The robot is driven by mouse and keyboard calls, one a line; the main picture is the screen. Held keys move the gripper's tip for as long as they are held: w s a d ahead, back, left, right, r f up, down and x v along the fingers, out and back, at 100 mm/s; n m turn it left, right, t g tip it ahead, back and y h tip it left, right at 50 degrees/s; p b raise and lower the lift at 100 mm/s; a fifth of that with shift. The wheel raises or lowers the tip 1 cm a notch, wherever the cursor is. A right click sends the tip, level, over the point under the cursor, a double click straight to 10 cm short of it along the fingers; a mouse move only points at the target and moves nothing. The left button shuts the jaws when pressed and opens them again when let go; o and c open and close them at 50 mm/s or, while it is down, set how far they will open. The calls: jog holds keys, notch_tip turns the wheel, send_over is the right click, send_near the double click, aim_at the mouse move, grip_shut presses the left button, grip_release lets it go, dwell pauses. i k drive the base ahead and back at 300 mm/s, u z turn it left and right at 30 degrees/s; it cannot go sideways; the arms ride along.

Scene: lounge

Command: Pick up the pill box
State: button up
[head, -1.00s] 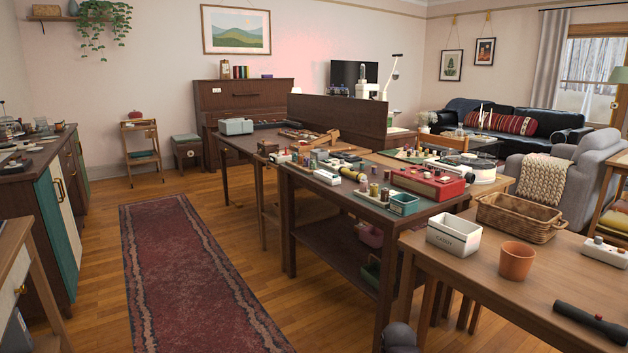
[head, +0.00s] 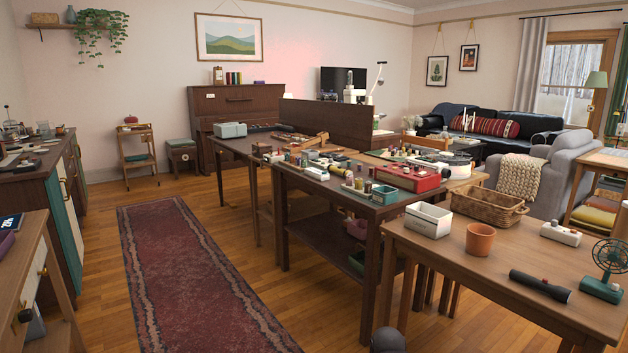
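I cannot pick out the pill box for certain. Several small items crowd the dark work table (head: 335,195) in the middle, too small to tell apart. My gripper is not in view. A dark rounded part at the bottom edge, right of centre, looks like a piece of my own arm.
The near right table (head: 440,253) holds a white box (head: 428,220), a terracotta pot (head: 480,239), a wicker basket (head: 487,205), a black flashlight (head: 540,285) and a green fan (head: 606,270). A wooden desk (head: 32,262) stands at left. The red runner (head: 190,270) is clear.

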aim_at(316, 177)
jog(key=k, duration=0.15)
jog(key=z, duration=0.3)
jog(key=i, duration=1.65)
jog(key=u, duration=0.25)
